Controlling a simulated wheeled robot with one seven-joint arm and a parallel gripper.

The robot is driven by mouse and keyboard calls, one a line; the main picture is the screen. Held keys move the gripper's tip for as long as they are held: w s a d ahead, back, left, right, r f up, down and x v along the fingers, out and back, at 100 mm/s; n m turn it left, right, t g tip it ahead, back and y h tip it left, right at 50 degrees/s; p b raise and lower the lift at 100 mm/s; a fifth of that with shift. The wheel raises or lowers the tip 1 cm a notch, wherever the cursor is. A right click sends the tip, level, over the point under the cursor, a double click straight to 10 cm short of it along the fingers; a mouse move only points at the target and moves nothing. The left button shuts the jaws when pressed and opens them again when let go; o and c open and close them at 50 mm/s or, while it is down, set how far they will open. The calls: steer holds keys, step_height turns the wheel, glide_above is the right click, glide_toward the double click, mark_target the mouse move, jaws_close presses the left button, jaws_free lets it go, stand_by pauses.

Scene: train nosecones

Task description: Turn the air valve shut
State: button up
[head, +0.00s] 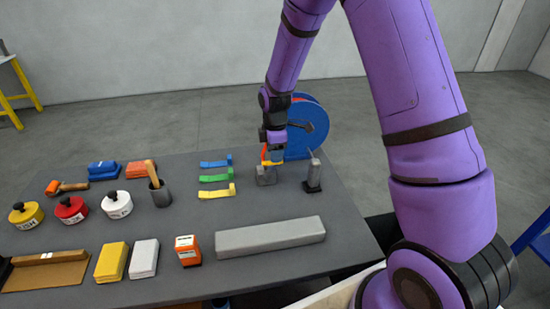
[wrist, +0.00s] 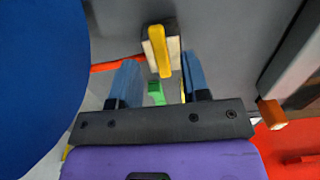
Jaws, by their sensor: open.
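The air valve is a small grey block (head: 266,177) near the table's back right in the head view, below my gripper. In the wrist view its pale body (wrist: 174,50) carries a yellow lever (wrist: 159,50). My gripper (head: 276,158) points down just above the valve. In the wrist view its two blue fingers (wrist: 160,65) are apart, one on each side of the lever's near end, and hold nothing. I cannot tell whether a finger touches the lever. In the head view the wrist and fingers partly hide the lever.
A blue hose reel (head: 308,125) stands close behind my gripper; it also fills the left of the wrist view (wrist: 35,80). A grey post on a black base (head: 314,175) stands right of the valve. Coloured straps (head: 217,177) lie left, a long grey bar (head: 270,237) in front.

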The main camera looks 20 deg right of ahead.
mark_target(273, 165)
steer(key=shift+f, duration=1.3)
steer(key=shift+c, duration=0.2)
jaws_close()
